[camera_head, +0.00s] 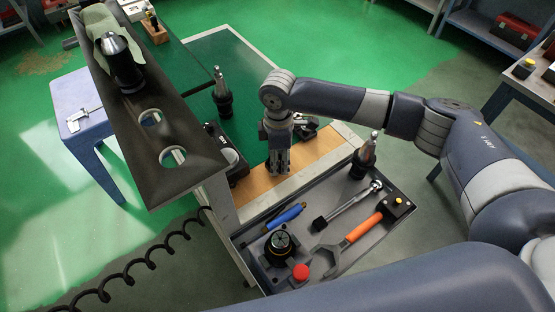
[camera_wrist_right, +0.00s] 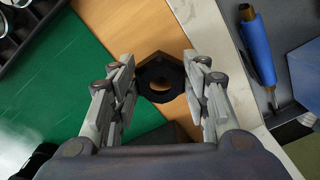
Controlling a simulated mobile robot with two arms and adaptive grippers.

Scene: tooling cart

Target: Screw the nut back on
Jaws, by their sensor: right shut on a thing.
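My right gripper (camera_head: 278,172) points down above the wooden strip of the cart top. In the right wrist view its fingers (camera_wrist_right: 160,72) are shut on a black hexagonal nut (camera_wrist_right: 149,68) with a round hole. The nut is not clear in the head view. A black round fixture (camera_head: 281,247) sits in the grey tray, below the gripper in the picture. I cannot tell whether it carries the thread for the nut. My left gripper is not in view.
The grey tray (camera_head: 240,240) also holds a blue-handled tool (camera_head: 285,217), a ratchet (camera_head: 345,206), an orange-handled hook wrench (camera_head: 363,229), a red button (camera_head: 300,272) and a tool holder (camera_head: 364,158). A raised dark rack (camera_head: 150,170) with holes stands at the left, carrying another holder (camera_head: 122,64).

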